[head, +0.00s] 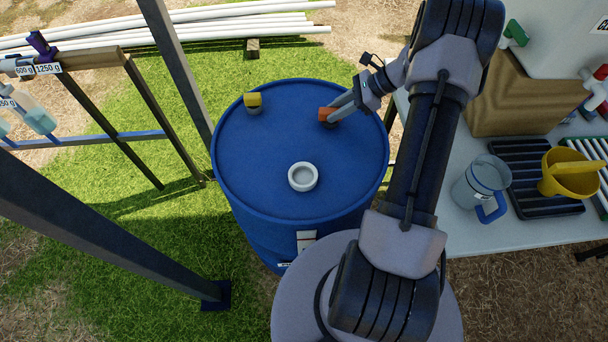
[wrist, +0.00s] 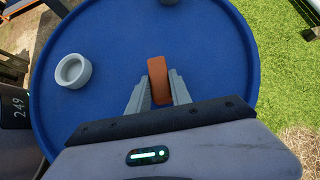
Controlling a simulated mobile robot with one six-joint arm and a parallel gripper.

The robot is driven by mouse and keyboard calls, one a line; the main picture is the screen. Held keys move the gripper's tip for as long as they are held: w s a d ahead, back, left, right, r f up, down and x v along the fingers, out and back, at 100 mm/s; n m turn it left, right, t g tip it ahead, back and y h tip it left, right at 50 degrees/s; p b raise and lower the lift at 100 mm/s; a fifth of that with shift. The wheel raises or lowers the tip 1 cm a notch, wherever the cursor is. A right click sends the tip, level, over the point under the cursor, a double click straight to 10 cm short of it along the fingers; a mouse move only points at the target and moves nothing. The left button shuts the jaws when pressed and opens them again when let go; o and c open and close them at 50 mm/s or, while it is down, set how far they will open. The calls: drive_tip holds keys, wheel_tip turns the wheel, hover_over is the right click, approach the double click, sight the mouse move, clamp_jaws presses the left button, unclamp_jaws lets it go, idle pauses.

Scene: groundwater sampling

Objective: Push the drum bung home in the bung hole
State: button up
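The blue drum (head: 255,165) stands upright in the head view, and its top fills much of the wrist view (wrist: 205,45). An orange-topped bung (head: 327,114) is at the right rear of the top; it also shows in the wrist view (wrist: 158,78). My gripper (head: 338,106) reaches it from the right. In the wrist view my gripper (wrist: 160,88) has one finger on each side of the orange part, close against it. A white ring with a recessed centre (head: 303,177) is near the front of the top. Whether the bung sits in or above a hole is hidden.
A yellow-topped bung (head: 253,102) stands at the drum's left rear. A table (head: 470,235) at the right holds a clear jug (head: 480,180), a yellow vessel (head: 570,175) and a brown box (head: 515,100). Grey posts (head: 180,70) rise left of the drum. The drum top's middle is clear.

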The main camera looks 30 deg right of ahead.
clamp_jaws()
wheel_tip(320, 180, up, 7)
drive_tip(key=p, duration=0.5)
drive_tip(key=shift+r, duration=0.1)
